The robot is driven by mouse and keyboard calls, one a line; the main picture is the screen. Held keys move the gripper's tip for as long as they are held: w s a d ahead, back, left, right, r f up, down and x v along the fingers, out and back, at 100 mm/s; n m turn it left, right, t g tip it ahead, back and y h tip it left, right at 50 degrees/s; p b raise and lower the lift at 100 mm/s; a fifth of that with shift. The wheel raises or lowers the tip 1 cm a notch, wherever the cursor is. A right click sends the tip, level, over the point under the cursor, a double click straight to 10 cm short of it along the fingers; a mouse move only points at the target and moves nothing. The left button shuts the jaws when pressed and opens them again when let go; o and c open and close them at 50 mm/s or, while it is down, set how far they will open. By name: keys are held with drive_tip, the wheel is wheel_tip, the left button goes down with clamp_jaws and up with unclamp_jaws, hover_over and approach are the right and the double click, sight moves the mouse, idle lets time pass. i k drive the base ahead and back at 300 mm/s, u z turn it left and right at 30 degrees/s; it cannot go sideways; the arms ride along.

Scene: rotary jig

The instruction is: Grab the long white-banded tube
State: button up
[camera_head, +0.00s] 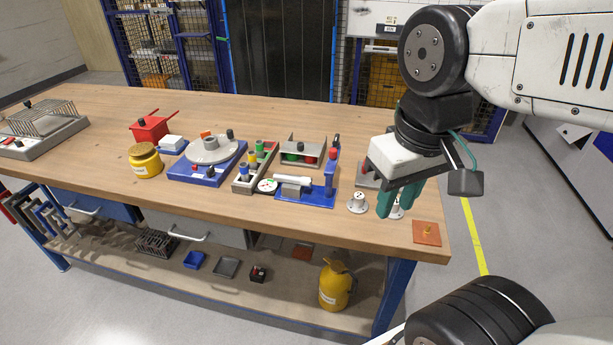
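My gripper (394,204) has teal fingers pointing down above the right end of the workbench. The fingers stand apart and nothing shows held between them. A grey rack (240,184) left of the gripper holds several short upright pieces with yellow, blue and green parts. A white cylinder (293,181) lies across a blue fixture (310,195) to the right of that rack. A second grey rack (302,151) behind holds green and red pieces. I cannot tell at this size which piece is the long white-banded tube.
A white round fitting (357,203) stands close left of my fingers; another white piece is partly hidden behind them. An orange plate (427,232) lies at the right corner. A blue rotary jig (208,163), yellow pot (145,161) and red box (150,129) stand farther left. The back right is bare.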

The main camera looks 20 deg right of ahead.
sight(286, 178)
drive_tip(key=z, duration=3.75)
drive_tip(key=k, duration=2.45)
drive_tip(key=u, duration=0.85)
